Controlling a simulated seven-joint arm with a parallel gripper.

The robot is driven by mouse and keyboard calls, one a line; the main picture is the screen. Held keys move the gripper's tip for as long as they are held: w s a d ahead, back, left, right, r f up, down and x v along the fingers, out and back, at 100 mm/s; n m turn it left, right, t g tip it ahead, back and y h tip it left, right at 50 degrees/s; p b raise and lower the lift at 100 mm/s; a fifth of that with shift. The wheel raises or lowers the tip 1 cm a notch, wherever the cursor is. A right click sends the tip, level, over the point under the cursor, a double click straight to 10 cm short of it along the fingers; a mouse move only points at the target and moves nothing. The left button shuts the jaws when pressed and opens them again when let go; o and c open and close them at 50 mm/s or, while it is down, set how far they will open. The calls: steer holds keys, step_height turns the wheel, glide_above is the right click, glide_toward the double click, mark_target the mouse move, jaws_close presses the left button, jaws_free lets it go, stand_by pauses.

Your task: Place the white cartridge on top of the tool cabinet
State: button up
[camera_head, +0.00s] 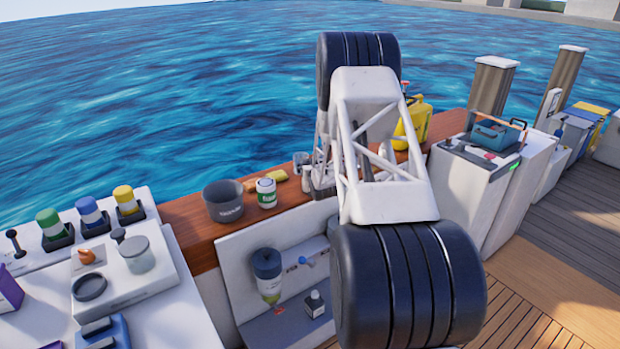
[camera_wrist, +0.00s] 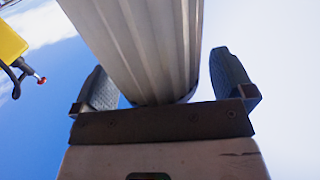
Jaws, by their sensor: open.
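My gripper (camera_wrist: 160,75) is open in the wrist view, with one dark finger on each side of a large pale ribbed body (camera_wrist: 135,40). This body may be the white cartridge, but I cannot tell for sure. Its lower end lies between the fingers, and I cannot tell whether either finger touches it. In the head view my arm hides my gripper, and I cannot make out the cartridge. A white cabinet (camera_head: 468,190) at the right, which looks like the tool cabinet, carries a blue toolbox (camera_head: 495,133) and small items on its top.
A yellow can (camera_head: 415,122) stands behind my arm. The wooden ledge (camera_head: 195,220) holds a dark pot (camera_head: 224,200) and a small green-labelled can (camera_head: 266,192). A white counter (camera_head: 155,288) with several bottles is at the left. Open deck (camera_head: 575,240) lies at the right.

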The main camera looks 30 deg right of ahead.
stand_by(0.5)
steer(key=c, duration=1.4)
steer(key=shift+r, duration=0.15)
steer(key=shift+r, duration=0.8)
step_height(320, 180, up, 2)
steer(key=a+r+v, duration=0.1)
steer(key=a+v, duration=0.1)
steer(key=v, duration=1.3)
steer(key=shift+a+r, duration=0.15)
steer(key=shift+a, duration=0.25)
